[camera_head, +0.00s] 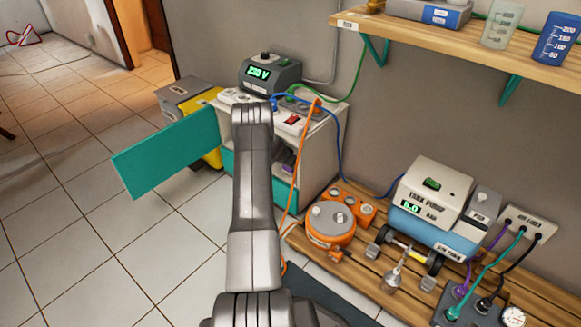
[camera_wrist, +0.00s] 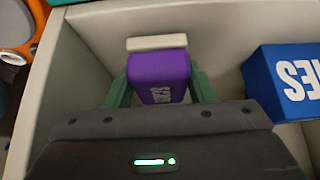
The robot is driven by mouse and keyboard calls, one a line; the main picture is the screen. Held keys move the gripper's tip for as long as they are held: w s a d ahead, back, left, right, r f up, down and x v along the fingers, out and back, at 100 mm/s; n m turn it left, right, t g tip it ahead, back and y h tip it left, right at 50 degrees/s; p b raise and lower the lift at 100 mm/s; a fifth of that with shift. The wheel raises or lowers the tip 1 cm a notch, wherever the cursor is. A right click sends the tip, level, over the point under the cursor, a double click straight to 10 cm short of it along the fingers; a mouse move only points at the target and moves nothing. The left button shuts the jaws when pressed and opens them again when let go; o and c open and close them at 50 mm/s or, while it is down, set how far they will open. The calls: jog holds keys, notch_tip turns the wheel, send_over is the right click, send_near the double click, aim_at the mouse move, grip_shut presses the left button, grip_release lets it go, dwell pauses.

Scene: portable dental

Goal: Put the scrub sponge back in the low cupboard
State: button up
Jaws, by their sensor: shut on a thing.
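The scrub sponge (camera_wrist: 160,72) is purple with a pale strip along its far edge and white lettering. My gripper (camera_wrist: 158,88) is shut on it, with one green finger on each side. In the wrist view they are between the pale walls of a compartment (camera_wrist: 85,50); I cannot tell whether the sponge touches the floor. In the head view the low cupboard (camera_head: 318,150) is a white cabinet with its teal door (camera_head: 168,152) swung out to the left. My arm covers part of its front and hides my gripper there.
A blue box (camera_wrist: 285,82) with white letters stands right of the sponge. On the cupboard are a grey voltage unit (camera_head: 268,75) and cables. An orange cable (camera_head: 294,165) hangs down its front. A wooden pallet (camera_head: 365,283) with pump equipment lies to the right.

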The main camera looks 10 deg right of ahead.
jog(key=shift+f+b, duration=0.35)
jog(key=shift+b, duration=0.25)
jog(key=o, duration=1)
jog(key=shift+r, duration=0.1)
jog(key=p, duration=0.3)
jog(key=shift+r, duration=0.35)
jog(key=v, duration=0.5)
jog(key=shift+s+a+f+p, duration=0.2)
jog(key=shift+s+a+p, duration=0.05)
jog(key=shift+a+p, duration=0.15)
jog(key=s+a+b, duration=0.1)
jog(key=s+a, duration=0.6)
jog(key=a, duration=0.1)
jog(key=shift+a, duration=0.35)
jog(key=shift+f, duration=0.1)
